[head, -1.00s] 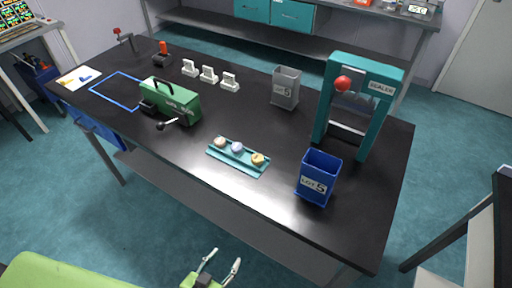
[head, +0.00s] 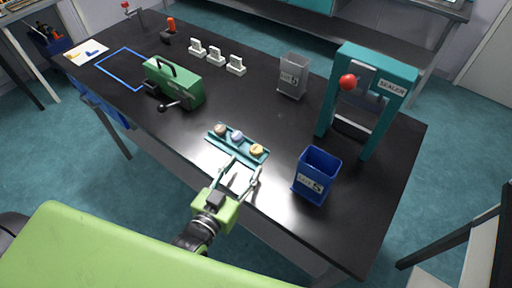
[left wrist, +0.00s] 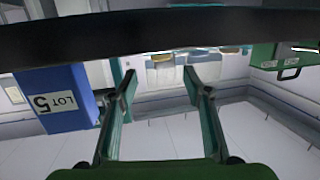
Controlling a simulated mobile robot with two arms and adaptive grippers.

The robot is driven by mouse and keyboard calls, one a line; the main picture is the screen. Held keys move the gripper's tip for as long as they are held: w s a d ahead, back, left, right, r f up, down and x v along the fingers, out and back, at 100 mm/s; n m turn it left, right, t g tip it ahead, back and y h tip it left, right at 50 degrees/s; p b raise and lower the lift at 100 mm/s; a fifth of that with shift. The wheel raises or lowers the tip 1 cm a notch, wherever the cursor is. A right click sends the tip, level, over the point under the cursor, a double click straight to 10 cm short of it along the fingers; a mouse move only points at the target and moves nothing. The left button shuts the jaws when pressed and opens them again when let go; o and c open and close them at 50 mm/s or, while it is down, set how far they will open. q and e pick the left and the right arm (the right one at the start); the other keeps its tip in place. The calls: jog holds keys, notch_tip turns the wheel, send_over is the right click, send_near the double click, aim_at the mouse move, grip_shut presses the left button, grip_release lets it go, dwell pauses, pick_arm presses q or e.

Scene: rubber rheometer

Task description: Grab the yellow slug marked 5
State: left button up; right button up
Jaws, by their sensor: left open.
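The yellow slug (head: 257,150) sits at the right end of a teal tray (head: 212,137) on the black table; its marking is too small to read. A pale violet slug (head: 238,136) is in the middle and a beige slug (head: 221,130) at the left end. My left gripper (head: 245,166) is open and empty at the table's front edge, just in front of the tray. My right gripper is not in view.
A blue LOT 5 bin (head: 316,176) stands right of the tray; it shows in the left wrist view (left wrist: 55,98). A grey bin (head: 292,78), teal sealer (head: 398,75), green machine (head: 178,84) and white holders (head: 216,56) stand behind. The dark table edge (left wrist: 160,32) crosses the wrist view.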

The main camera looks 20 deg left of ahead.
aim_at(255, 150)
pick_arm(q)
jog(key=shift+x, duration=1.05)
jog(key=shift+w+d+p, duration=0.1)
jog(key=shift+w+p, duration=0.25)
jog(key=shift+w, duration=0.2)
jog(key=p+x, duration=0.1)
jog(key=x, duration=0.2)
jog(key=shift+w, duration=0.15)
jog(key=shift+w+f, duration=0.2)
jog(key=shift+w, duration=0.3)
jog(key=shift+s, duration=0.1)
jog(key=c, duration=1)
